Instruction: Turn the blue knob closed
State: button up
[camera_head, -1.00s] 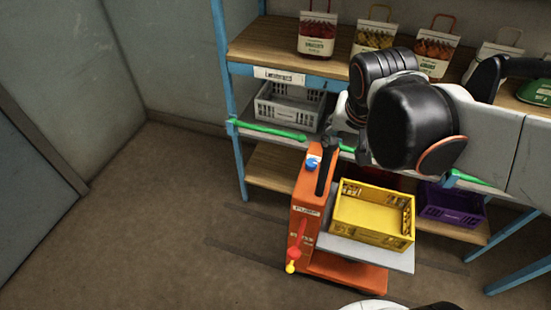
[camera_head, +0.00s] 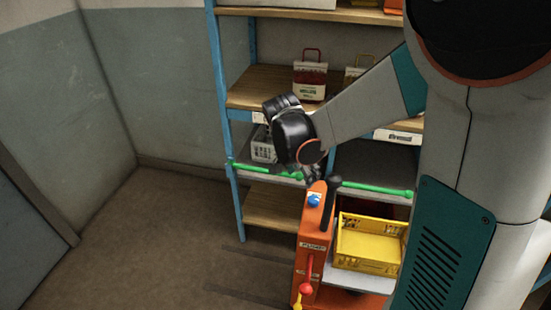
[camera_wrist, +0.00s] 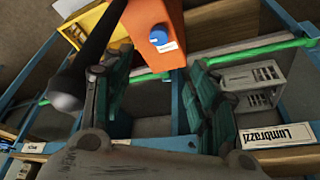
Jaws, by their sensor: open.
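The blue knob (camera_head: 314,200) is on the top of an orange machine (camera_head: 312,232), near its upper end. In the wrist view the blue knob (camera_wrist: 158,37) shows on the orange face, a little above the space between my fingers. My gripper (camera_head: 312,174) is just above and behind the machine's top in the head view, its fingers partly hidden by the black handle. In the wrist view my gripper (camera_wrist: 160,100) has its two green-padded fingers apart with nothing between them. It is not touching the knob, as far as I can see.
A black handle (camera_head: 332,203) rises beside the knob and also shows close to my left finger in the wrist view (camera_wrist: 85,70). A yellow crate (camera_head: 370,243) stands right of the machine. Shelves with green rails (camera_head: 375,189) and a grey crate (camera_head: 264,147) are behind. Open floor lies left.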

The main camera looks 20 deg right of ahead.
notch_tip(320, 180, down, 4)
jog(key=w+d+m+g, duration=0.1)
jog(key=w+m, duration=0.1)
jog(key=m, duration=0.1)
jog(key=b, duration=0.4)
send_near(313, 199)
jog(key=shift+h, duration=0.4)
jog(key=x, duration=0.8)
jog(key=shift+a+f, duration=0.1)
jog(key=shift+f, duration=0.35)
jog(key=c, duration=1.1)
